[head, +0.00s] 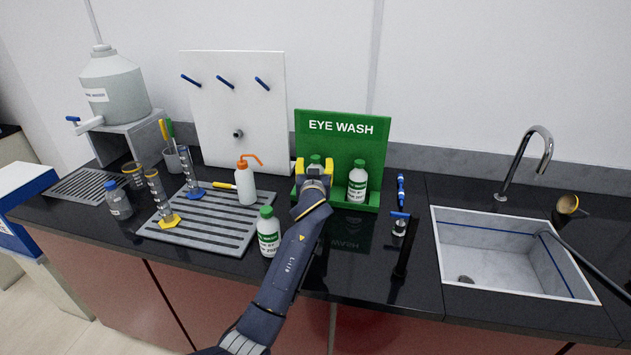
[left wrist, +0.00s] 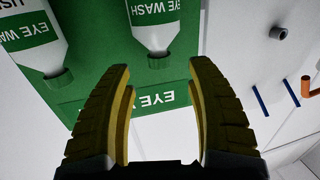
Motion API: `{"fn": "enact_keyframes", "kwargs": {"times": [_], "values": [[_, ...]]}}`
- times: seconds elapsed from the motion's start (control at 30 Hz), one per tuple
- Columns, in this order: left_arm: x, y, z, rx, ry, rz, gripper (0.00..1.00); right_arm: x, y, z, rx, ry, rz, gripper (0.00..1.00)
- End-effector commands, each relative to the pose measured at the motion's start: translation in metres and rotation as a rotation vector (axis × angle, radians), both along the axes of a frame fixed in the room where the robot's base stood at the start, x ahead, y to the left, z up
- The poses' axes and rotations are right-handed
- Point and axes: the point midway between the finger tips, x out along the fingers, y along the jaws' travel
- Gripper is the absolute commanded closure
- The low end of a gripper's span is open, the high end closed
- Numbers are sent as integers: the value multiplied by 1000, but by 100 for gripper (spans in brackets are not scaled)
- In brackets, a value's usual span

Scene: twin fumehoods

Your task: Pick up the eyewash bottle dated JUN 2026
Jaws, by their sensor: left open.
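A green EYE WASH stand (head: 341,127) is at the back of the counter and holds two white bottles with green caps and labels. The right bottle (head: 357,184) shows clearly; the left bottle (head: 315,161) is partly hidden by my left gripper (head: 314,167). A third such bottle (head: 268,233) stands on the counter in front. In the left wrist view, inverted, my open gripper (left wrist: 160,68) faces the stand. One bottle (left wrist: 153,22) is ahead of the gap between the fingers, the other bottle (left wrist: 34,38) is at left. No date is readable. My right gripper is not visible.
A grey drain rack (head: 225,236) with measuring cylinders and an orange-topped wash bottle (head: 246,183) is to the left. A sink (head: 490,245) is to the right. A blue pen-like item (head: 401,190) and a small blue-handled fitting (head: 399,225) stand right of the stand.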

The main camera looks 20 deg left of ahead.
Motion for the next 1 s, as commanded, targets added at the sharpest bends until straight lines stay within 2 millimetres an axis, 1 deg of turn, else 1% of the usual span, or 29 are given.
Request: {"fn": "enact_keyframes", "kwargs": {"times": [0.17, 0.4, 0.6, 0.73, 0.93, 0.97, 1.0], "values": [[6, 2, -1, 2, 1, 0, 43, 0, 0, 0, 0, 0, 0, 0], [33, 9, -2, 3, 2, 1, 43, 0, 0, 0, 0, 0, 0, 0], [49, 12, -4, 2, 1, 0, 43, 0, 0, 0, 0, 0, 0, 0], [52, 13, -4, 1, 1, 0, 43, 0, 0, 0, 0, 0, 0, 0], [52, 13, -4, 0, 1, 0, 43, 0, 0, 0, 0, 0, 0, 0], [52, 13, -4, 0, 1, 0, 42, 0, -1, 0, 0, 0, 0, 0], [52, 13, -4, 0, 1, 0, 46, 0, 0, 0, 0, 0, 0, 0]]}}
